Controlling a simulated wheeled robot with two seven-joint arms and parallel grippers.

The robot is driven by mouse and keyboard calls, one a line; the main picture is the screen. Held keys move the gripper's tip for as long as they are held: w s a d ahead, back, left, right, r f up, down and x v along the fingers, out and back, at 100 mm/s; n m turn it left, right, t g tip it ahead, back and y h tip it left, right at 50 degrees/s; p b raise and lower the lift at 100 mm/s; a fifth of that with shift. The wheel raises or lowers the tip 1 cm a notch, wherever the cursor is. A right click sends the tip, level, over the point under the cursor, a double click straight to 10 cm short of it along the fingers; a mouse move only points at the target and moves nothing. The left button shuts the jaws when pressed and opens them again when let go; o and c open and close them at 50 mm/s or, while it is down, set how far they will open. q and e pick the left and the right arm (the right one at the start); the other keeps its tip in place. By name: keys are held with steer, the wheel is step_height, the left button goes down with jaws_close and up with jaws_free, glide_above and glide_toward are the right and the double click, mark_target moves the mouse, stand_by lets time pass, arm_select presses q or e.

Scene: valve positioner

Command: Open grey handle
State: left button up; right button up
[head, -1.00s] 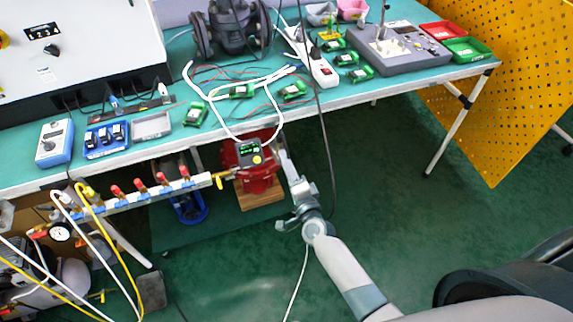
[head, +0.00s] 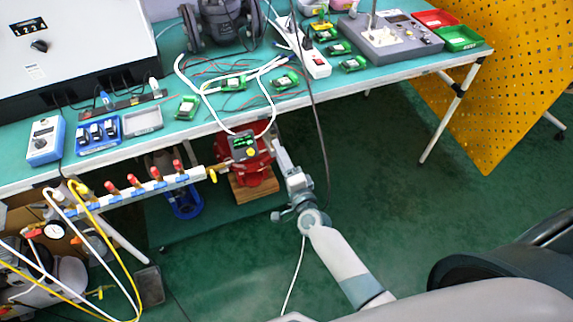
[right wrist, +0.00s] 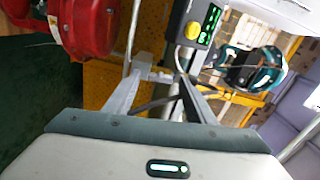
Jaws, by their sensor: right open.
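My right gripper (head: 279,152) reaches under the front edge of the bench, just right of the red valve actuator (head: 257,166) with its dark positioner box (head: 243,146). In the right wrist view my right gripper (right wrist: 162,72) is open, its two fingers spread. A small pale grey piece (right wrist: 162,77) shows between the fingertips; I cannot tell for sure whether it is the grey handle or whether a finger touches it. The positioner box, with green display and yellow knob (right wrist: 193,30), is just beyond the right finger. My left gripper is out of view.
The bench edge (head: 350,88) lies above my gripper. A manifold with red taps (head: 135,187) and hoses runs left of the actuator. A black cable (head: 322,150) hangs to the right of my gripper. The green floor (head: 385,190) to the right is clear.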

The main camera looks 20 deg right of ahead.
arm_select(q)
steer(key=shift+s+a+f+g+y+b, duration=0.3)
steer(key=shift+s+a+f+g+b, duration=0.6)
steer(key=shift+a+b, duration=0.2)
arm_select(e)
steer(key=s, duration=1.7)
steer(key=shift+s+d, duration=0.15)
steer(key=shift+d, duration=0.15)
steer(key=c, duration=0.6)
arm_select(q)
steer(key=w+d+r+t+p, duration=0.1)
steer(key=p, duration=0.1)
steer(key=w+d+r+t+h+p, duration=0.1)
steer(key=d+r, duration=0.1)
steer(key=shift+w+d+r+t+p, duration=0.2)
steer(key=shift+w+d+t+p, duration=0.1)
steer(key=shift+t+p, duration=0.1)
arm_select(e)
steer(key=n, duration=1.8)
steer(key=shift+w+a+r, duration=0.1)
steer(key=shift+w+r, duration=0.1)
steer(key=shift+w, duration=0.2)
steer(key=shift+w, duration=0.1)
